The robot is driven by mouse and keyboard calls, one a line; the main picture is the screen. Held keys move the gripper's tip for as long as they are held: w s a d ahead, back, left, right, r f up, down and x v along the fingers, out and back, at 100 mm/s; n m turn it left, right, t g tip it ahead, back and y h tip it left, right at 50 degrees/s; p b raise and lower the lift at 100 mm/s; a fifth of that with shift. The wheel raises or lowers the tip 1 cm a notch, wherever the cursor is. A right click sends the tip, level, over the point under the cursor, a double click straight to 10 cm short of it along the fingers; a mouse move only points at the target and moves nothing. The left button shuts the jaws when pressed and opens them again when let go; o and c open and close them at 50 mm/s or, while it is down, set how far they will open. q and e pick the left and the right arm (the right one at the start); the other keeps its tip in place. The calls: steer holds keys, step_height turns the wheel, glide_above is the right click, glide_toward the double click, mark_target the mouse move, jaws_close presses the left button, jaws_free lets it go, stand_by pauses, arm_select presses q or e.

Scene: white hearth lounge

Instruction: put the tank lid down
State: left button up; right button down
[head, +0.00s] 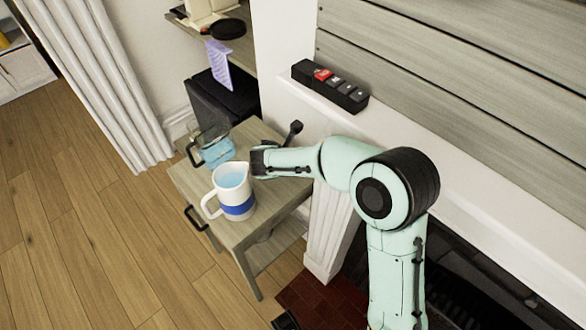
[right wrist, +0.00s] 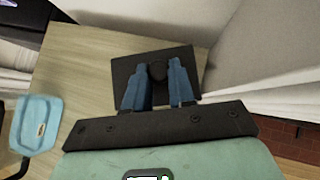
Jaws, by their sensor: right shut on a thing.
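My right gripper (right wrist: 152,85) is shut on the round knob of the tank lid (right wrist: 190,62), a dark square plate. The lid is over the wooden side table (right wrist: 88,60); whether it touches the top I cannot tell. In the head view my right gripper (head: 260,160) is above the table, right of the tank, and mostly hides the lid. The clear tank (head: 216,152) of blue water stands open at the table's back left. It also shows at the left of the right wrist view (right wrist: 38,125). My left gripper is out of view.
A white pitcher with a blue band (head: 234,192) holds water at the front of the side table (head: 240,232). A curtain (head: 95,80) hangs behind left.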

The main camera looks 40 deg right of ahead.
step_height(320, 180, down, 5)
steer(key=shift+r+b, duration=0.1)
steer(key=shift+b, duration=0.6)
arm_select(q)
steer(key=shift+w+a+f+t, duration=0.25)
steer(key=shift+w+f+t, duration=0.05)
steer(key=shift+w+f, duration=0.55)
arm_select(e)
steer(key=shift+f, duration=0.35)
steer(key=shift+f, duration=0.15)
steer(key=c, duration=0.9)
jaws_free()
steer(key=shift+c, duration=0.2)
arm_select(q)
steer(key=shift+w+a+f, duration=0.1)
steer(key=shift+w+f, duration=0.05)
